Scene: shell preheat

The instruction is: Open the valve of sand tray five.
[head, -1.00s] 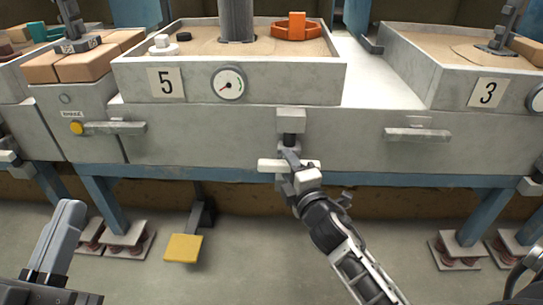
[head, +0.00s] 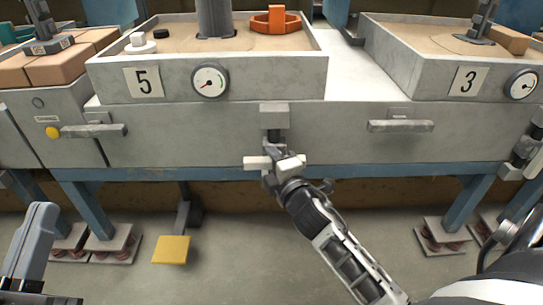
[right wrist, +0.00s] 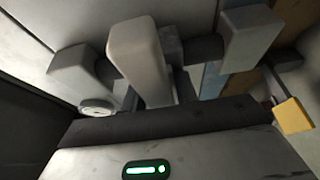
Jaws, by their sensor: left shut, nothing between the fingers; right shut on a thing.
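Sand tray five (head: 110,83) is the grey tray with the "5" label at centre left, with a dial gauge (head: 210,81) on its front. Below it a bracket (head: 274,115) carries a dark stem. A pale bar-shaped valve handle (head: 256,163) lies crosswise below the stem, lower than the similar handle of tray three. My right gripper (head: 271,156) is shut on this handle, and its fingers partly hide the bar's middle. In the right wrist view the pale bar (right wrist: 137,60) stands close to the camera. My left gripper (head: 42,212) is shut and empty at the lower left.
Tray three (head: 430,75) is at right, with a horizontal handle (head: 400,126). Another handle (head: 92,131) and a yellow button (head: 53,132) are at left. A yellow pedal (head: 171,250) hangs below. Blue legs (head: 468,202) stand under the bench; the floor between them is open.

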